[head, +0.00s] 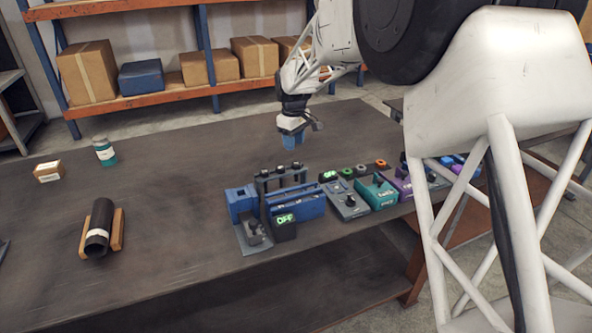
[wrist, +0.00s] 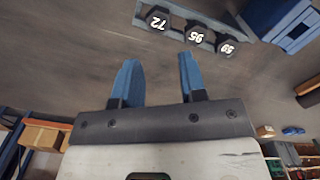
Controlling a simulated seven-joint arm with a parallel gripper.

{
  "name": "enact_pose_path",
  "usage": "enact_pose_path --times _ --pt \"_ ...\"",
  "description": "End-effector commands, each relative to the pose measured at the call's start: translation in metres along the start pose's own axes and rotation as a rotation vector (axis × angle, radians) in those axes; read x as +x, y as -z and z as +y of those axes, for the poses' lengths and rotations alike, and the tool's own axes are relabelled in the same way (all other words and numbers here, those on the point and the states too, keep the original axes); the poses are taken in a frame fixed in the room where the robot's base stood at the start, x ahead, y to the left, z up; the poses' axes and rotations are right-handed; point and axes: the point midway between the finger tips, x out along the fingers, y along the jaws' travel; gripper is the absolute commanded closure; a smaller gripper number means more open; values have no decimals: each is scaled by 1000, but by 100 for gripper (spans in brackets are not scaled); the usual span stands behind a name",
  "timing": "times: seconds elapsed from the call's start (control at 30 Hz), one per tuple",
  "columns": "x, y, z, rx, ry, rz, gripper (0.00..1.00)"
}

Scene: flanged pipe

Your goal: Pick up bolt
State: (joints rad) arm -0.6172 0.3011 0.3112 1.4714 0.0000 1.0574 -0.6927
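Several dark bolts stand heads up in a rack (head: 282,186) near the table's front edge in the head view. In the wrist view three dark hexagonal bolt heads with white numbers sit in a row: one marked 72 (wrist: 158,20), a middle one (wrist: 197,36) and one at the right (wrist: 227,49). My gripper (head: 292,141) hangs above and behind the rack, apart from the bolts. In the wrist view its two blue fingers (wrist: 158,65) are spread with nothing between them. The bolt shafts are hidden in the wrist view.
A blue bin (head: 298,206) and a box reading OFF (head: 284,226) stand by the rack. Coloured devices (head: 345,200) line the right. A dark pipe (head: 100,222) lies in a wooden cradle at left, with a bottle (head: 105,153) behind. The table's middle is clear.

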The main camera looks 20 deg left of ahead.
Motion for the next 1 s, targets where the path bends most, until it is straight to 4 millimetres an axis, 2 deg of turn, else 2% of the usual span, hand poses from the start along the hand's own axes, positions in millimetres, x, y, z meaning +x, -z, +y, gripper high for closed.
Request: enact_pose_path --times 0.3,0.77,1.0 --pt "23 0 0 0 0 0 62" --pt "28 -1 0 1 1 -1 62" --pt "51 -2 -1 0 1 -2 62"
